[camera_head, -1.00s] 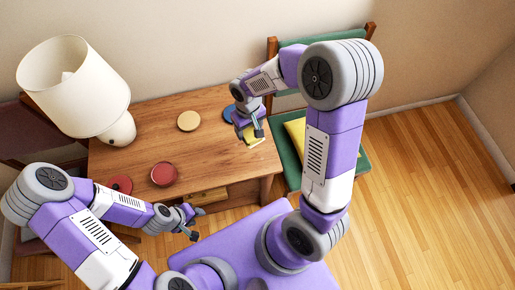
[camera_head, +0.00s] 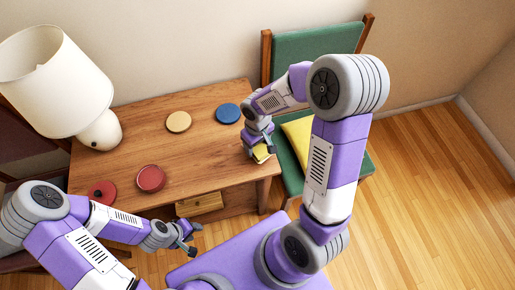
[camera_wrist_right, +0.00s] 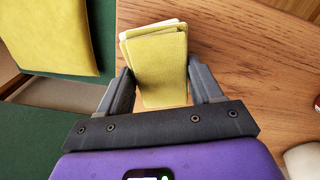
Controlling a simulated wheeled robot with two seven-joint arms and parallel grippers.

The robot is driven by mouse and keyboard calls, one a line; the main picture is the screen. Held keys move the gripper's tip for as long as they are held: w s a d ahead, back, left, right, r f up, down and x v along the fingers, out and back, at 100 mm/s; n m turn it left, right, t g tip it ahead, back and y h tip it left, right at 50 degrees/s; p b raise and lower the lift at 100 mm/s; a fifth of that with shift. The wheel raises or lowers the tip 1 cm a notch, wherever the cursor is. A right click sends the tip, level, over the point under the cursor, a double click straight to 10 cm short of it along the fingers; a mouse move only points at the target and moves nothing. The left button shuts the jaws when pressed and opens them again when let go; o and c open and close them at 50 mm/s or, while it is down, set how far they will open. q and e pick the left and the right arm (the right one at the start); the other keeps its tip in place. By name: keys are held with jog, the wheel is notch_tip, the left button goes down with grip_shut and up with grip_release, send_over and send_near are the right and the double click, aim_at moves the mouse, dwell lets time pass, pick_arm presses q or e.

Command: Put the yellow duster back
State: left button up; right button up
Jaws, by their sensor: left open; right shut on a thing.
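The yellow duster (camera_head: 261,153) is a folded cloth pad at the right end of the wooden desk. My right gripper (camera_head: 262,141) is shut on it from above. In the right wrist view the duster (camera_wrist_right: 160,68) sits between the two fingers, its layered folds fanned at the far end, with wood behind it. I cannot tell whether it touches the desk. My left gripper (camera_head: 188,241) is open and empty, in front of the desk and below its top.
The desk (camera_head: 205,150) bears a lamp (camera_head: 50,85), a tan disc (camera_head: 178,122), a blue disc (camera_head: 228,113), a red dish (camera_head: 151,178) and a red lid-like disc (camera_head: 102,193). A green chair (camera_head: 290,180) with a yellow cushion (camera_head: 299,138) stands close on the right.

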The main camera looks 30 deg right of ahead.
notch_tip(320, 180, down, 2)
jog(key=shift+f, duration=0.2)
jog(key=shift+r, duration=0.1)
jog(key=shift+f+b, duration=0.2)
jog(key=shift+b, duration=0.2)
jog(key=o, duration=1)
jog(key=shift+r, duration=0.15)
